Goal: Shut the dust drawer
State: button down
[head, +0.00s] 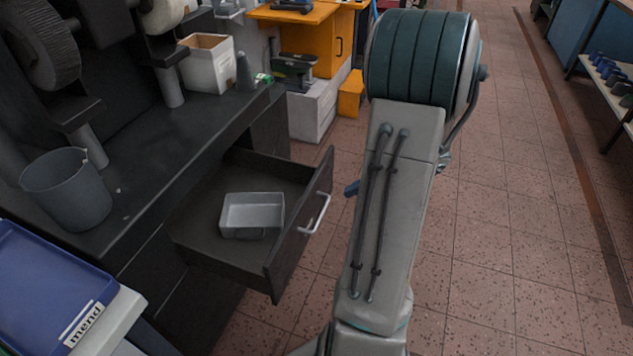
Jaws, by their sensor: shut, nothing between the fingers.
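The dust drawer (290,238) is pulled well out from under the dark bench, with its front panel facing right. It has a pale bar handle (316,213) on that panel. A grey metal tray (252,214) sits inside it. My gripper (352,188) shows only as a small blue tip poking out from behind my arm, to the right of the drawer handle and apart from it in the picture. The tip looks shut and empty. The rest of the gripper is hidden by my arm.
The dark bench top (160,165) holds a grey bucket (66,188) and a white bin (207,62). A blue tray (50,285) is at the lower left. An orange cabinet (318,45) stands behind. The tiled floor to the right is clear.

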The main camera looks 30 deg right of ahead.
jog(key=d+m, duration=0.2)
jog(key=b, duration=0.1)
send_near(310, 199)
notch_tip(310, 199, down, 4)
jog(key=s, duration=0.1)
jog(key=w+a, duration=0.2)
jog(key=shift+w+a+t, duration=0.3)
jog(key=shift+w, duration=0.05)
jog(key=shift+w+a, duration=0.3)
jog(key=shift+w, duration=0.15)
